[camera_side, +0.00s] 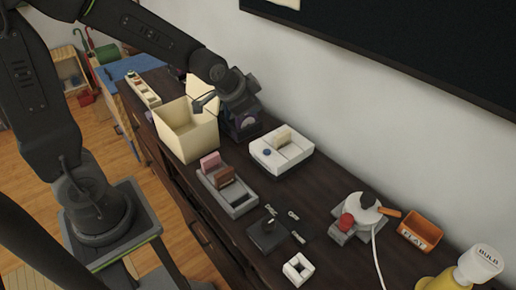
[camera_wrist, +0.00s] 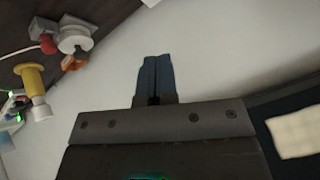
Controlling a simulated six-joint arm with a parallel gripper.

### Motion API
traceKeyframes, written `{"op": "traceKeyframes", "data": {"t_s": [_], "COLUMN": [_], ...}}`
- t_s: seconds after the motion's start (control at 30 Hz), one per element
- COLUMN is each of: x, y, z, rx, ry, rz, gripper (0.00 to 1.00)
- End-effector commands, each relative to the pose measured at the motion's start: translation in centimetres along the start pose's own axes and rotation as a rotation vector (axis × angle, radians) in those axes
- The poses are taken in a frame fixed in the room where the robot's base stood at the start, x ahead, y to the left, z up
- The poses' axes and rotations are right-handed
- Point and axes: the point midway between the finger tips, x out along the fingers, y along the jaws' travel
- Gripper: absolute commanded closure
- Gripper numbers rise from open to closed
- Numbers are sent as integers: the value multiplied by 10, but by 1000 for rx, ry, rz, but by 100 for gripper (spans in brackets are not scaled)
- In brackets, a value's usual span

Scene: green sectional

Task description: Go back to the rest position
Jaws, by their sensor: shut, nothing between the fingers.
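My gripper (camera_wrist: 154,58) shows in the wrist view with its two dark fingers together and nothing between them. Pale wall fills the picture behind the fingertips. In the side view the end of my arm, with the gripper (camera_side: 240,98), is above the back of the dark table, just right of an open cream box (camera_side: 188,130).
A white tray (camera_side: 296,160), a grey slotted holder (camera_side: 240,205), a round white device (camera_side: 358,210), an orange bin (camera_side: 421,231) and a yellow bulb stand (camera_side: 440,281) stand along the dark table (camera_side: 322,204). The wall (camera_side: 330,85) is close behind.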

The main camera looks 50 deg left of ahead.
Motion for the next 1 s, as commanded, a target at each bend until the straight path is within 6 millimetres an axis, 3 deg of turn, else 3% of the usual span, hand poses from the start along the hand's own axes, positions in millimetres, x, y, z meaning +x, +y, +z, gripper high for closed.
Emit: {"op": "traceKeyframes", "data": {"t_s": [0.03,0.2,0.43,0.63,1.0], "x": [-25,-91,-158,-182,-184], "y": [4,22,48,60,62], "z": [0,19,58,78,81], "rx": [-39,-178,-338,-403,-411], "ry": [-3,-55,-123,-160,-167], "rz": [5,41,81,98,100], "gripper": [100,100,100,100,100]}}
